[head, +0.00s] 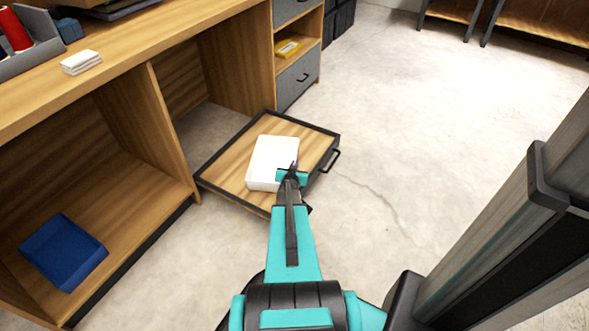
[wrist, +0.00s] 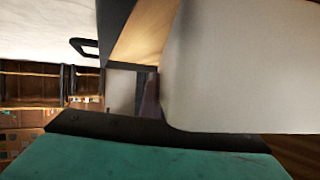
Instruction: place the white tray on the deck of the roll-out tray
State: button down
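The white tray (head: 273,163) is over the wooden deck of the roll-out tray (head: 232,162), inside its dark rim. I cannot tell whether it rests on the deck or hangs just above it. My gripper (head: 291,172) is at the right, near side of the white tray and appears shut on its edge. In the wrist view the white tray (wrist: 240,65) fills the right side, close against the dark finger part. Part of the wooden deck (wrist: 143,35) shows beside it. The fingertips are partly hidden.
The roll-out tray has a dark handle (head: 331,160) at its right. A wooden bench (head: 130,65) stands at left, with a blue bin (head: 64,251) on its lower shelf. A grey drawer (head: 298,78) is behind. The concrete floor (head: 420,130) to the right is clear.

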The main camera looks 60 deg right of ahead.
jog(key=shift+f, duration=0.3)
jog(key=shift+f, duration=0.15)
jog(key=c, duration=2)
grip_release()
jog(key=shift+v, duration=0.85)
jog(key=p+v, duration=0.3)
jog(key=v, duration=0.7)
jog(key=shift+r, duration=0.3)
jog(key=shift+a, duration=0.1)
